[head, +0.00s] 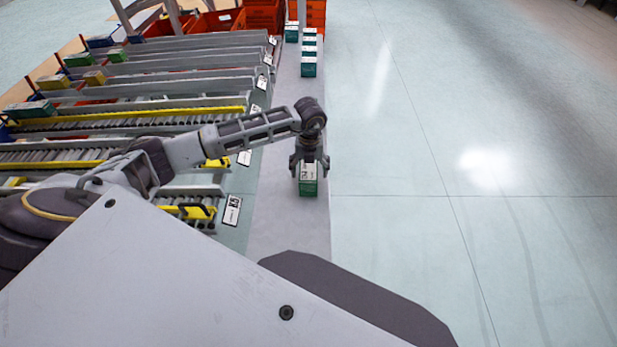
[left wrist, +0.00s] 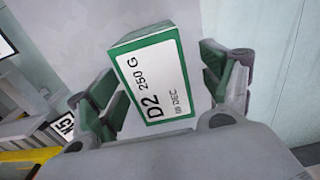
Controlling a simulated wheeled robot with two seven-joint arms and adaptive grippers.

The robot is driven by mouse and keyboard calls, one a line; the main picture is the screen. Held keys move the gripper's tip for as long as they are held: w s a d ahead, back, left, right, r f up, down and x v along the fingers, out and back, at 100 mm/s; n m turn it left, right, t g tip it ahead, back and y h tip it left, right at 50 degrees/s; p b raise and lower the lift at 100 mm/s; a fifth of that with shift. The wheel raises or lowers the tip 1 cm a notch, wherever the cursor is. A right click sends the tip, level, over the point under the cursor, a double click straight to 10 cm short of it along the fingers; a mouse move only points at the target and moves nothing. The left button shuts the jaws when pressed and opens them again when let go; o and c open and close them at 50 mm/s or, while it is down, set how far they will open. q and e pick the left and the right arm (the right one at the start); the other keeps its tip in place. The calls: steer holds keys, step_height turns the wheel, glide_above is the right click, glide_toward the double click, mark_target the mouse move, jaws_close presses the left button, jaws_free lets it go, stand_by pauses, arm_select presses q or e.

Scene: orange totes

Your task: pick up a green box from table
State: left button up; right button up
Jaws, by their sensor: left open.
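A green box (head: 308,180) with a white label stands on the narrow grey table (head: 290,230) beside the roller lanes. In the left wrist view the box (left wrist: 150,80) shows a label reading "D2 250 G". My left gripper (head: 308,165) is open above the box in the head view. In the left wrist view the fingers of my left gripper (left wrist: 165,95) lie on both sides of the box, with gaps showing. Several more green boxes (head: 309,67) stand in a row at the far end of the table. My right gripper is not in view.
Roller lanes with yellow and grey rails (head: 130,114) lie to the left, with several boxes at their far ends. Orange totes (head: 265,15) are stacked at the back. Open floor (head: 480,200) lies to the right of the table.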

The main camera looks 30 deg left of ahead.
arm_select(q)
steer(key=f, duration=0.2)
steer(key=shift+s+f+p, duration=0.3)
steer(key=shift+f+p, duration=0.1)
steer(key=shift+f, duration=0.7)
steer(key=c, duration=1.2)
